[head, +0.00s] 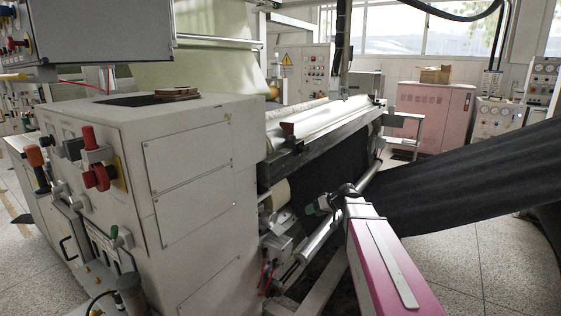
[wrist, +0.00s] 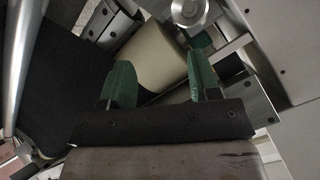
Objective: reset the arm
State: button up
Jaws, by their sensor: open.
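My gripper (wrist: 160,78) shows two green fingers spread apart in the wrist view, with nothing held between them. Beyond the fingers is a cream roll (wrist: 155,52), with a round metal end piece (wrist: 190,10) above it. In the head view my gripper (head: 318,205) is small and partly hidden at the end of my pink-and-white arm. It is near a long silver bar (head: 325,225) at the front of the machine; whether it touches the bar cannot be told.
A large white machine cabinet (head: 195,165) with red and black knobs stands left. Dark fabric (head: 480,175) stretches across the right, close to my arm. A pink cabinet (head: 435,115) stands behind. Speckled floor (head: 470,255) is open at lower right.

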jog(key=s+d+f+m+g+h, duration=0.2)
jog(key=s+f+h, duration=0.2)
jog(key=s+f, duration=0.3)
jog(key=s+d+f+m+g+h, duration=0.1)
jog(key=s+f+m+g+h, duration=0.2)
jog(key=s, duration=1.2)
notch_tip(320, 180, down, 4)
jog(key=shift+d+f+h, duration=0.2)
jog(key=shift+d+h, duration=0.2)
jog(key=shift+h, duration=0.6)
jog(key=shift+s, duration=0.1)
